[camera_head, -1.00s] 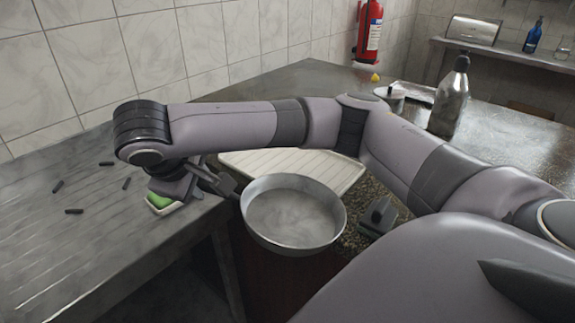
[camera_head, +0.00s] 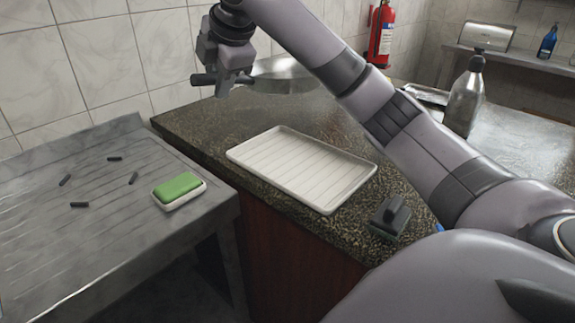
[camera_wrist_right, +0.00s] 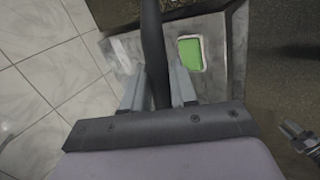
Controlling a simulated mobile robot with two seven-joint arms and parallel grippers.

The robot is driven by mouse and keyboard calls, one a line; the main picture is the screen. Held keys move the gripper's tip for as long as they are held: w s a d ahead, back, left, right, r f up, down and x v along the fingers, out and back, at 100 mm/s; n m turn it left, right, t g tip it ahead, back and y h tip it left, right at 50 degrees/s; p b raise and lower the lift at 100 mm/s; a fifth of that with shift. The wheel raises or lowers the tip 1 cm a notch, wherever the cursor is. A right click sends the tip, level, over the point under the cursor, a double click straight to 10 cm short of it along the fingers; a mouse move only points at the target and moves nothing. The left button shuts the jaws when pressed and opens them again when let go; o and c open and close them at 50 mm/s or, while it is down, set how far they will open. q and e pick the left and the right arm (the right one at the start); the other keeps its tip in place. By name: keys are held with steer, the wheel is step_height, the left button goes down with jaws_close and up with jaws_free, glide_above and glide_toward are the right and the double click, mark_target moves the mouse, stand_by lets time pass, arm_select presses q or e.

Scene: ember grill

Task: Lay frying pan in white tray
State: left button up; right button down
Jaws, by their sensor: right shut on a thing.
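The grey metal frying pan (camera_head: 290,77) is held up in the air above the back of the stone counter, partly hidden behind my right arm. My right gripper (camera_head: 228,80) is shut on its dark handle. In the right wrist view the handle (camera_wrist_right: 152,45) runs between the two fingers (camera_wrist_right: 157,90). The white tray (camera_head: 300,172) lies flat and empty on the counter, nearer than the pan and to its lower right.
A green sponge in a white dish (camera_head: 179,189) and several dark sticks lie on the metal drainboard (camera_head: 80,235) at left. A dark-handled brush (camera_head: 389,216) sits right of the tray. A bottle (camera_head: 464,98) and a fire extinguisher (camera_head: 382,38) are farther back.

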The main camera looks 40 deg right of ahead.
step_height(320, 180, down, 20)
steer(key=b, duration=0.1)
steer(key=shift+r, duration=0.15)
steer(key=c, duration=0.9)
jaws_free()
steer(key=shift+s, duration=0.1)
steer(key=v, duration=1.2)
steer(key=shift+d, duration=0.1)
